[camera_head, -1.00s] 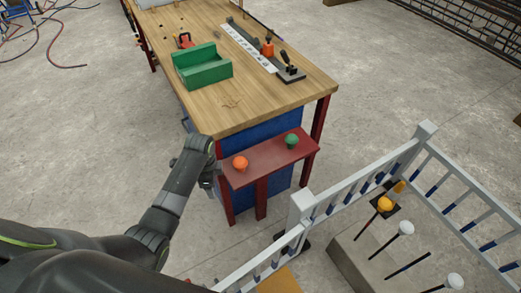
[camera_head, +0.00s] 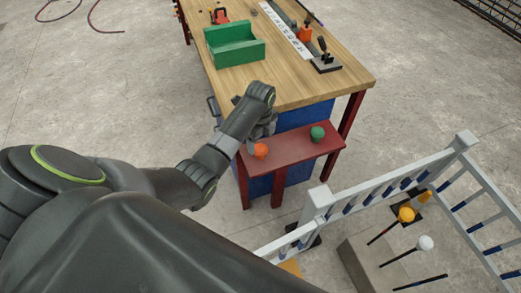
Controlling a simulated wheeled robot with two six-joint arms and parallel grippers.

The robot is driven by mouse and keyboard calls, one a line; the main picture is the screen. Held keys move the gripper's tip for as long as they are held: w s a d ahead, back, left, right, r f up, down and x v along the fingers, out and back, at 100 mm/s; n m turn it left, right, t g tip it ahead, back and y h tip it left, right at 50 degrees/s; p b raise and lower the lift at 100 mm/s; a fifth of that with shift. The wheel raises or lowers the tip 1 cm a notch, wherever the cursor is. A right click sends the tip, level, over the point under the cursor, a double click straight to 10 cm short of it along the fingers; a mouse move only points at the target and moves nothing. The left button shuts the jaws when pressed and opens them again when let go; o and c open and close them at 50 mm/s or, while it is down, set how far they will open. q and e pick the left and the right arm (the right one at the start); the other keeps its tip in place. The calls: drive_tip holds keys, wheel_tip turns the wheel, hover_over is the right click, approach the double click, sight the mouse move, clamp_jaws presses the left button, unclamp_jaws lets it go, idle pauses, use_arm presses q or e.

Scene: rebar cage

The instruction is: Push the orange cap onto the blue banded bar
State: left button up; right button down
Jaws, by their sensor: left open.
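The orange cap (camera_head: 261,151) sits on the left part of a dark red shelf (camera_head: 285,154) at the bench's near end. My left gripper (camera_head: 263,131) is just above and behind the orange cap, partly hidden by my wrist. Its jaws are open, and I cannot tell whether they touch the cap. At the lower right, a bare-ended bar (camera_head: 420,284) slants beside capped bars. A blue band on it is too small to make out. My right gripper is out of view.
A green cap (camera_head: 317,133) sits on the shelf's right. A white railing (camera_head: 385,190) stands between the shelf and the bars. One bar has a yellow-orange cap (camera_head: 406,214), another a white cap (camera_head: 424,243). The workbench (camera_head: 290,84) holds a green tray (camera_head: 240,55).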

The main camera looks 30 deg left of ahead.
sight(260, 147)
use_arm(q)
drive_tip(key=shift+a+f, duration=0.15)
drive_tip(key=shift+f, duration=3.2)
drive_tip(key=c, duration=1)
